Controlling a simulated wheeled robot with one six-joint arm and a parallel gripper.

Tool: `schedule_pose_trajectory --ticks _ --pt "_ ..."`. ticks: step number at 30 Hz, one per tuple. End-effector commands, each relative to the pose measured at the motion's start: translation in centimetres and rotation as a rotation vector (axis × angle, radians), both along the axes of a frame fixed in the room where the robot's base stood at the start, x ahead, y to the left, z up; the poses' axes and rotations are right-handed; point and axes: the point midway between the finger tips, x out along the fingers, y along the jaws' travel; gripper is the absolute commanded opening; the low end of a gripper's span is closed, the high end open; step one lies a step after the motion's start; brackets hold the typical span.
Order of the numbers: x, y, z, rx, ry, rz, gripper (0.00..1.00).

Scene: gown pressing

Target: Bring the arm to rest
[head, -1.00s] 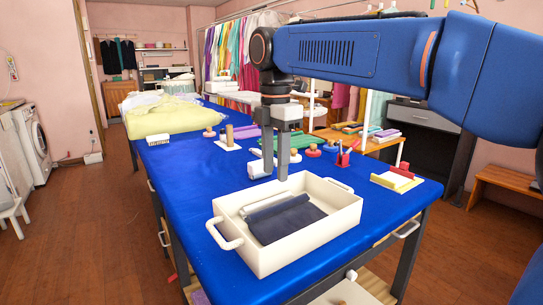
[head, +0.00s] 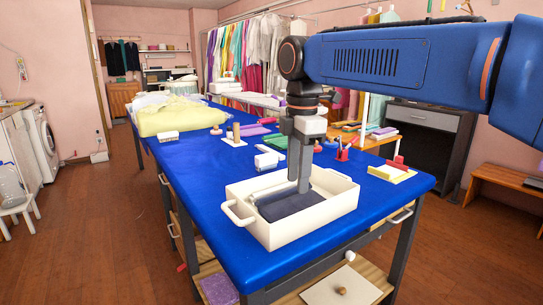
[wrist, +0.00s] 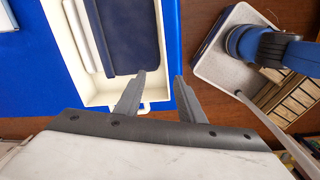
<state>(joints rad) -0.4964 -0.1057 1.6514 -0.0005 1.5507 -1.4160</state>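My gripper (head: 299,190) hangs from my blue arm, fingers pointing down, over the cream tray (head: 235,217) in the head view. In the wrist view my gripper (wrist: 161,75) has its two grey fingers apart with nothing held between them. The tray (wrist: 100,98) lies beneath, with its end handle near the fingers. A folded navy cloth (head: 290,207) lies in the tray beside a pale grey roll. The cloth also shows in the wrist view (wrist: 130,35). In the head view the fingers hide part of the tray and the cloth.
The tray stands on a blue-covered table (head: 200,165). Behind it are a white roll (head: 267,160), a small wooden post on a white base (head: 235,138) and a red cup (head: 342,154). Yellow fabric (head: 182,117) covers the far end.

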Motion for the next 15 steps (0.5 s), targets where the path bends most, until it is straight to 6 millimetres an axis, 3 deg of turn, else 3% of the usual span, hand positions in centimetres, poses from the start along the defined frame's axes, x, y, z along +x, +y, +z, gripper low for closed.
schedule_pose_trajectory --ticks 8,15 --pt "-2.8 -5.8 -2.2 0.044 -0.049 -0.324 0.36" --pt "-7.3 -12.4 -6.3 0.119 -0.110 -0.762 0.36"
